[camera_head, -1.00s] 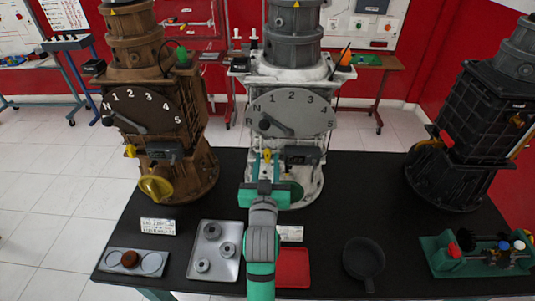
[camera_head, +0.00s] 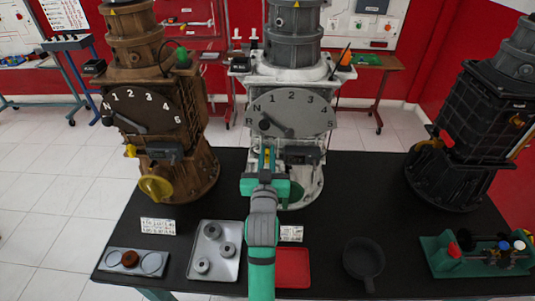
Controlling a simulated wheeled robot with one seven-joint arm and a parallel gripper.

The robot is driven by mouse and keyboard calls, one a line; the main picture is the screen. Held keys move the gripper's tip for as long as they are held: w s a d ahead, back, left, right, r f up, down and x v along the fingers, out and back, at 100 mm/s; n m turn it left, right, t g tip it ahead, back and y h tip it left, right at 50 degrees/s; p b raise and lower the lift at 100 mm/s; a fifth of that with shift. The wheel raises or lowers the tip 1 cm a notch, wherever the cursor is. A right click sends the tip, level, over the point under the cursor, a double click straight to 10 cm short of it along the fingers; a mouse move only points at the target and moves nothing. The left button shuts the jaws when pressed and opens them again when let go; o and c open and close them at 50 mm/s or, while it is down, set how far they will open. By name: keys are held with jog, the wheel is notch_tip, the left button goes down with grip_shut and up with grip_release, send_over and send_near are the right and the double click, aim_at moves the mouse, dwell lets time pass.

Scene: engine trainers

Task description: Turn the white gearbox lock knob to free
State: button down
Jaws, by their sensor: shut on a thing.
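The white gearbox (camera_head: 252,85) stands at the back middle of the black table, with a grey dial plate (camera_head: 312,112) and a dark pointer on its front. Its small yellow lock knob (camera_head: 267,154) sits below the dial, left of a dark box. My gripper (camera_head: 267,155) reaches up to it from the front, with its green fingers on either side of the knob. It is shut on the knob. The fingers and wrist hide most of the knob, so its angle cannot be read.
A brown gearbox (camera_head: 195,165) stands to the left and a black gearbox (camera_head: 470,115) to the right. A green handwheel (camera_head: 291,192) is close right of my gripper. A metal tray (camera_head: 230,270), red tray (camera_head: 293,268) and dark pan (camera_head: 363,260) lie in front. The table right of the white gearbox is clear.

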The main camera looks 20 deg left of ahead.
jog(key=n, duration=0.4)
jog(key=shift+a+n, duration=0.15)
jog(key=shift+n, duration=0.25)
jog(key=n, duration=0.4)
jog(key=shift+s+a+f+n, duration=0.1)
jog(key=shift+a+f+n, duration=0.1)
jog(key=shift+n, duration=0.1)
jog(key=shift+a+f+n, duration=0.1)
jog(key=shift+f+n, duration=0.1)
jog(key=shift+n, duration=1.95)
jog(key=shift+f+n, duration=0.2)
jog(key=shift+n, duration=1.95)
jog(key=c, duration=1.8)
grip_release()
jog(key=shift+o, duration=0.2)
